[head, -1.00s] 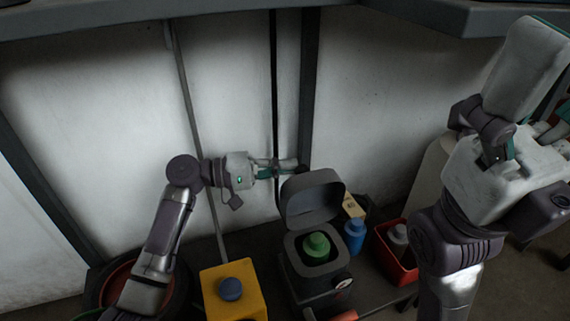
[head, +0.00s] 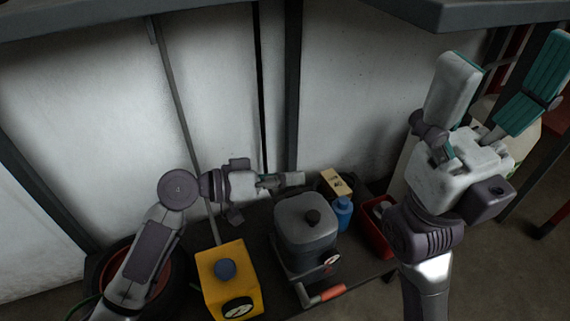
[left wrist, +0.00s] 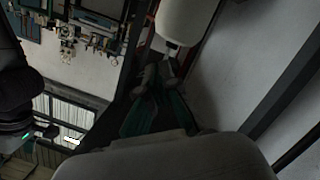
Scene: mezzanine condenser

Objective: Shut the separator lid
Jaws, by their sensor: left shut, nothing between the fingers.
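The separator (head: 310,248) is a dark grey box in the head view, with its grey lid (head: 297,208) lying down over its top. The green-capped thing inside is hidden. My left gripper (head: 294,179) is shut and empty, just behind the lid's rear edge; whether it touches the lid I cannot tell. My right gripper (head: 499,85) is open and empty, raised on the right, well away from the separator.
A red-handled lever (head: 328,295) sticks out in front. The wall is close behind.

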